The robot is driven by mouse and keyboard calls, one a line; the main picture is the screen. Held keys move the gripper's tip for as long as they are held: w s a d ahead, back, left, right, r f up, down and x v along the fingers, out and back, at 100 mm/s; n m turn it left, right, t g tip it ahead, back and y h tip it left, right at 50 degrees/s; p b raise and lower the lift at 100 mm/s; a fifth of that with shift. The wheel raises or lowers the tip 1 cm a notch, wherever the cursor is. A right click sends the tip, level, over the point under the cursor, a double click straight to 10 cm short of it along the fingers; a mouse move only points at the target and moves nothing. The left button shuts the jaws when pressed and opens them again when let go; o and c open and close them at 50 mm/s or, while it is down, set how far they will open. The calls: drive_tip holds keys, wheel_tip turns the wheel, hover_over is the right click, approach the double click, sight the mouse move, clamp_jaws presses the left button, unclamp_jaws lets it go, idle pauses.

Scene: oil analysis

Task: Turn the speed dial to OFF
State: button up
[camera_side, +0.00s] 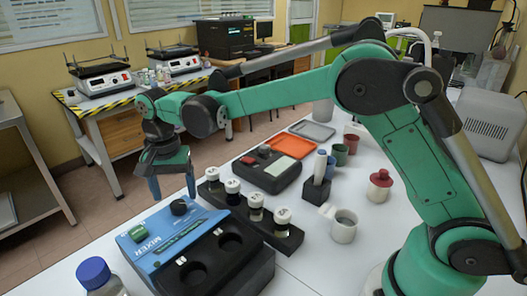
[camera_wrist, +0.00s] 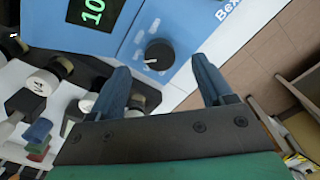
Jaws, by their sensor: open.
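The speed dial (camera_side: 179,207) is a round black knob on the blue top of the mixer (camera_side: 150,245). In the wrist view the dial (camera_wrist: 159,54) shows a white pointer mark toward the left of the picture. A dark display (camera_wrist: 92,12) with green digits, partly cut off, reads at least "10". No OFF mark is readable. My gripper (camera_side: 172,187) is open and empty, pointing down above the dial. In the wrist view the fingers of my gripper (camera_wrist: 161,66) are spread to either side of the dial, with no visible contact.
A black rack (camera_side: 290,241) with several white-capped vials stands right of the mixer. A blue-capped bottle (camera_side: 97,275) is at the front left. A dark device (camera_side: 266,172) and an orange tray (camera_side: 290,146) lie beyond. A white mug (camera_side: 343,228) stands farther right.

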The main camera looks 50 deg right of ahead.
sight(179, 208)
drive_tip(key=shift+f, duration=1.5)
clamp_jaws()
